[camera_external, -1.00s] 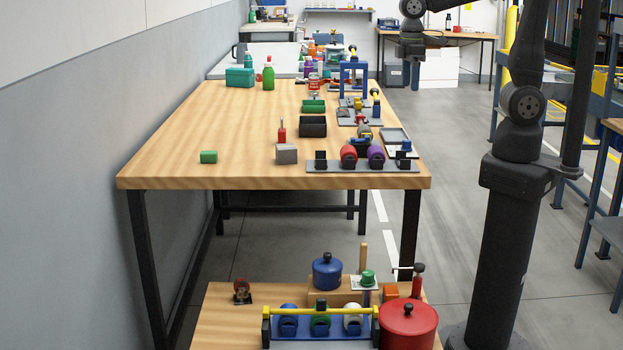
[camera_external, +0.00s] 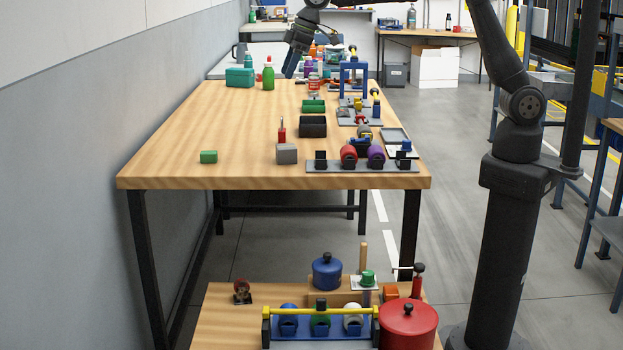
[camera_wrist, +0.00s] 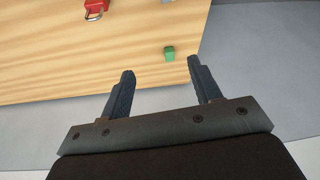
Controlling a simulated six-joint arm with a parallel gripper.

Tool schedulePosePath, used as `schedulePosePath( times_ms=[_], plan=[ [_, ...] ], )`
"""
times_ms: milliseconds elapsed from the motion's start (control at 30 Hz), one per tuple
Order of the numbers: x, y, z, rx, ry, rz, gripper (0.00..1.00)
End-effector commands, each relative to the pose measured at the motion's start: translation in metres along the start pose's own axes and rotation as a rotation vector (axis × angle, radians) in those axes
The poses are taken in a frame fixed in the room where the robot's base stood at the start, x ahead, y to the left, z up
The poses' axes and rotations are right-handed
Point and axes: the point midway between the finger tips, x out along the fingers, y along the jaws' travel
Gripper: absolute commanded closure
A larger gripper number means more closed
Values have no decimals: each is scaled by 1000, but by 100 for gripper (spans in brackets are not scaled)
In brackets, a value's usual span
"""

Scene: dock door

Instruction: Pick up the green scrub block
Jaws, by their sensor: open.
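The green scrub block (camera_external: 208,157) lies on the wooden table near its front left corner. In the wrist view a small green block (camera_wrist: 169,53) lies near the table's edge, beyond the fingertips and between their lines. My gripper (camera_external: 289,74) hangs over the far part of the table, well behind the block and to its right. In the wrist view its two fingers (camera_wrist: 160,68) are apart with nothing between them.
A red object (camera_external: 282,136) and a grey block (camera_external: 287,153) stand right of the green block. A dark bin (camera_external: 313,127) and a rack (camera_external: 362,166) with red and purple rolls are further right. A teal box (camera_external: 240,78) and green bottle (camera_external: 268,75) stand at the back left.

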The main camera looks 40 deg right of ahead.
Motion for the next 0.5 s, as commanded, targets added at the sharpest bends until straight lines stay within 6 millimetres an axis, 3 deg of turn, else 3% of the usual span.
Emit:
schedulePosePath(
  times_ms=[100, 200, 500],
  plan=[
    [28, 3, -44, -5, 62, 0, 42],
    [44, 3, -72, -7, 107, 0, 42],
    [75, 4, -116, -13, 187, 0, 42]
  ],
)
